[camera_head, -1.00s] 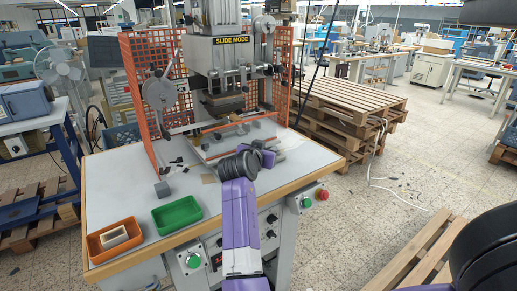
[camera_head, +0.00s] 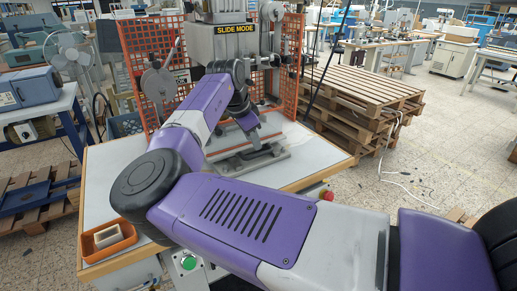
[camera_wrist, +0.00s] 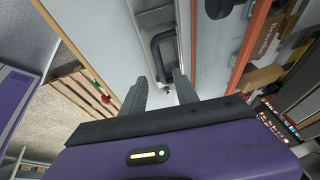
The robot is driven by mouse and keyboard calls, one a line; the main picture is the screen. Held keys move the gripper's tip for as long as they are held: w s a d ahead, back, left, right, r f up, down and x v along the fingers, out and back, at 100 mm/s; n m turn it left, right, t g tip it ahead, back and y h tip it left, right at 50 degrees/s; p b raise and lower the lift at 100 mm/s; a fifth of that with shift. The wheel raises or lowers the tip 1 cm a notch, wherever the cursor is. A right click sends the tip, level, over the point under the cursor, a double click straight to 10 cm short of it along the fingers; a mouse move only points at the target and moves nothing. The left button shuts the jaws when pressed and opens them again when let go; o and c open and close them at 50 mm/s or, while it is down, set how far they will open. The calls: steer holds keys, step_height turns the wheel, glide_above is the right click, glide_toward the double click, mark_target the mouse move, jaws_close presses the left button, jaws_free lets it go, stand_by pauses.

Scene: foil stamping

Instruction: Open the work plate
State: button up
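The work plate (camera_head: 245,160) is a grey metal slide at the foot of the press, seen beyond my arm in the head view. In the wrist view a grey metal part (camera_wrist: 150,20), which looks like the plate, carries a dark curved handle (camera_wrist: 156,50). My gripper (camera_wrist: 160,78) is open, its two fingers apart and pointing toward the handle. The handle's lower end lies close to the gap between the fingertips; I cannot tell whether they touch it. In the head view the gripper (camera_head: 249,124) is over the plate area, partly hidden by my wrist.
The press (camera_head: 236,45) marked SLIDE MODE stands behind, with orange mesh guards (camera_head: 146,70) at its sides. An orange bin (camera_head: 110,240) sits at the table's front left. Wooden pallets (camera_head: 365,95) stand to the right. My arm covers much of the table.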

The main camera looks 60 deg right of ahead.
mark_target(259, 153)
steer(key=p+x, duration=0.1)
steer(key=x, duration=0.5)
steer(key=shift+d+f, duration=0.15)
steer(key=shift+f, duration=0.15)
jaws_close()
stand_by(1.1)
